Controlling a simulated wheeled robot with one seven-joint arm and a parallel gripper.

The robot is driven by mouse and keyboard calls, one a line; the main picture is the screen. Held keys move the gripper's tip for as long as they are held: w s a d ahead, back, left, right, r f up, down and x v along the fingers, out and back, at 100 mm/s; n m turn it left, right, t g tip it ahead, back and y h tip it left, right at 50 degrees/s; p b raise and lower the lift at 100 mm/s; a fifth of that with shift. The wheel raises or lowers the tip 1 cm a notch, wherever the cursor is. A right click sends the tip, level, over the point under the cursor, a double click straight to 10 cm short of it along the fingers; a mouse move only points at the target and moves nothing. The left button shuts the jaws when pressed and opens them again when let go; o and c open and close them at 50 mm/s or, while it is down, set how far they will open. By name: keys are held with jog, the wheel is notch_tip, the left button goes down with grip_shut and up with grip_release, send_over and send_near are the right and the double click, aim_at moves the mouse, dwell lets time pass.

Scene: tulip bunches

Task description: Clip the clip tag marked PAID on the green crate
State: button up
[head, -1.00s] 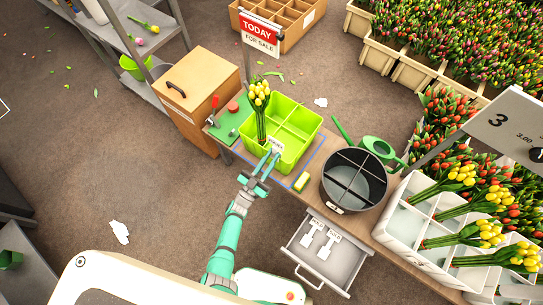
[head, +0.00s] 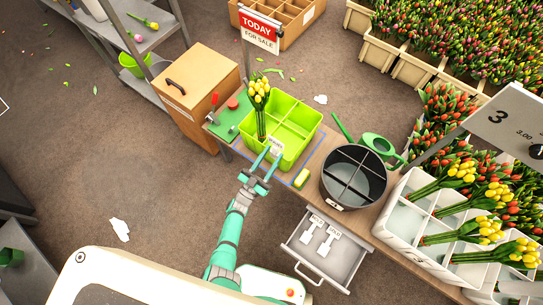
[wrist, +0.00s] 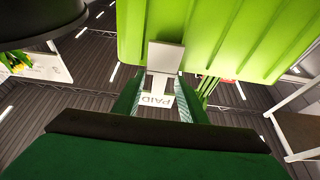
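The green crate (head: 292,122) stands on the bench, with yellow tulips (head: 260,100) in its left part. The white clip tag marked PAID (head: 276,147) sits at the rim of the crate's near wall. In the wrist view the tag (wrist: 166,57) is against the green crate wall (wrist: 225,35), and its PAID lettering reads upside down. My gripper (head: 268,168) is just in front of that wall. In the wrist view its fingers (wrist: 160,98) stand on either side of the tag, apart, with gaps visible beside it.
An open drawer (head: 325,248) below the bench holds two more white tags. A sign post rises behind the crate.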

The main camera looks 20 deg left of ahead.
jog(key=v, duration=1.1)
dwell(0.5)
